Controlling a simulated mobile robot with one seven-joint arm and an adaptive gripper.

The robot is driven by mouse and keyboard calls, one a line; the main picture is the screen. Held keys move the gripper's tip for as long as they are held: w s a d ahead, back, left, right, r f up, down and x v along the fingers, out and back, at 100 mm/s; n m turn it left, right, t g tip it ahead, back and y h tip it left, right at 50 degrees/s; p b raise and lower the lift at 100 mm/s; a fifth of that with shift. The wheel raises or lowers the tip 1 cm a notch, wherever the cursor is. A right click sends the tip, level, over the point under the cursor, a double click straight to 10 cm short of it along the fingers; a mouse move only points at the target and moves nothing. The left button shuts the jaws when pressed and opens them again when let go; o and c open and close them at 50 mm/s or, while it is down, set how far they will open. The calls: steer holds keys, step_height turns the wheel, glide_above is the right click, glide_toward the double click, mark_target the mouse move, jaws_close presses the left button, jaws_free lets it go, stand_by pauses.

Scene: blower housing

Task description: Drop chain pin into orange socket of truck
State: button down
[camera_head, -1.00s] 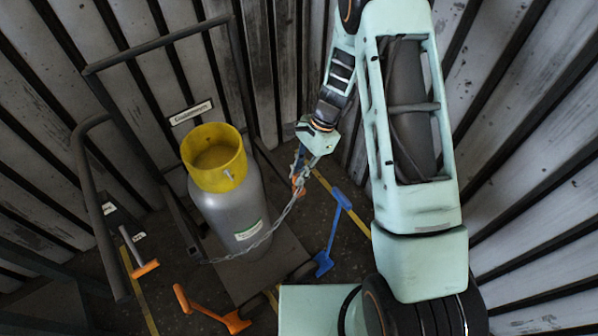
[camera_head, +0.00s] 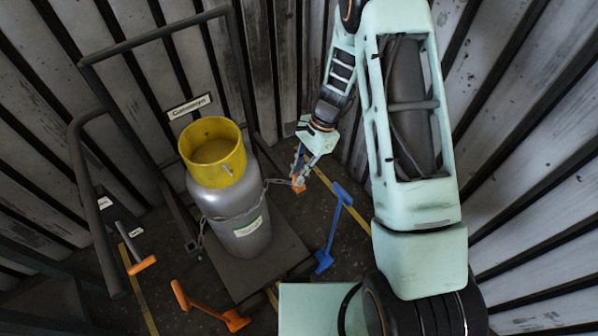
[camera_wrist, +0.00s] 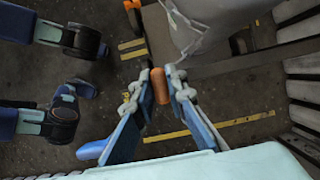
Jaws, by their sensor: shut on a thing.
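My gripper (camera_wrist: 160,95) has its blue fingers closed on an orange pin (camera_wrist: 160,86). In the head view the orange pin (camera_head: 299,184) hangs at the fingertips, to the right of the cylinder. The cylinder has a yellow collar and stands on the dark truck (camera_head: 222,273), which has a tall bar frame. I cannot make out the truck's orange socket with certainty.
A blue handled piece (camera_head: 335,228) lies right of the truck. Orange-ended pieces (camera_head: 208,311) and (camera_head: 141,265) lie at its front and left. Ribbed metal walls close in behind and at right. Yellow lines (camera_wrist: 225,123) mark the dark floor.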

stand_by(0.3)
steer(key=c, duration=1.8)
jaws_free()
steer(key=shift+c, duration=0.2)
